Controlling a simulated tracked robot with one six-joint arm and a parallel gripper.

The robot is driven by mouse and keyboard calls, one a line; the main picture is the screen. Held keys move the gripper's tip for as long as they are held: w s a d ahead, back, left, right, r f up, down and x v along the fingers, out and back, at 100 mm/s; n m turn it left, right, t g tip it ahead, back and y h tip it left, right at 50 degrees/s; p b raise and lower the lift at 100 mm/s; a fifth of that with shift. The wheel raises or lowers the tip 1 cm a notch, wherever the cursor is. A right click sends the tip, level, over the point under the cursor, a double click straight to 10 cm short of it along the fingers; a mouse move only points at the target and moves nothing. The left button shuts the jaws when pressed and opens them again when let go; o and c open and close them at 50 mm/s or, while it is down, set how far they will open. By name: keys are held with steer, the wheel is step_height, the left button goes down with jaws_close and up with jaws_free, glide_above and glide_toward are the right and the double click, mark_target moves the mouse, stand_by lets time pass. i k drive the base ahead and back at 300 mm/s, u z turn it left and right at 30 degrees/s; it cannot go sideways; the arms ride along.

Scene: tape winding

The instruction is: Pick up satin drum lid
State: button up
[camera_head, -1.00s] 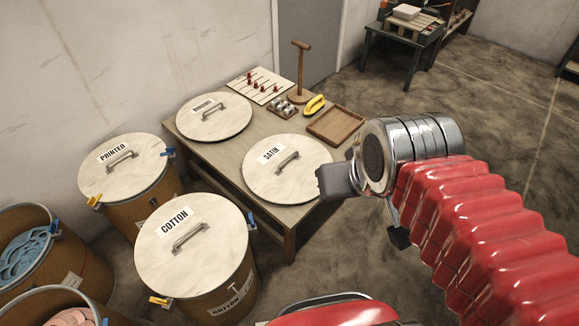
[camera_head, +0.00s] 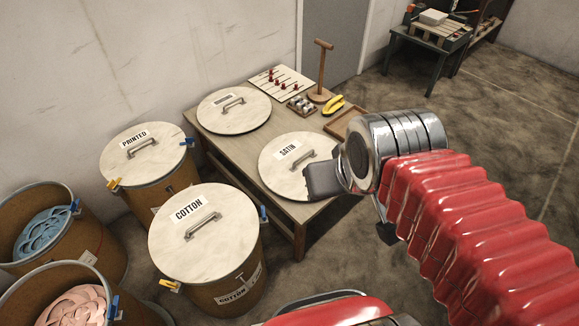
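The satin drum lid (camera_head: 277,172) is a round, pale disc with a grey bar handle and a "SATIN" label. It lies flat on the wooden table near its front right corner. My gripper (camera_head: 321,182) is at the right edge of the lid in the picture and covers part of that edge. Whether it touches the lid cannot be told. Its fingers look like one dark block from this side, so their opening does not show. The lid's handle is in view, to the upper left of my gripper, with nothing seen around it.
A second lid (camera_head: 233,118) lies on the table (camera_head: 231,155). The printed drum (camera_head: 150,165) and cotton drum (camera_head: 205,240) stand lidded to the left. Two open drums hold blue strips (camera_head: 47,234) and pink strips (camera_head: 75,307). A peg stand, yellow tool and wooden tray sit behind.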

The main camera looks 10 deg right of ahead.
mark_target(281, 162)
steer(key=u, duration=4.55)
steer(key=k, duration=0.8)
steer(key=u, duration=0.1)
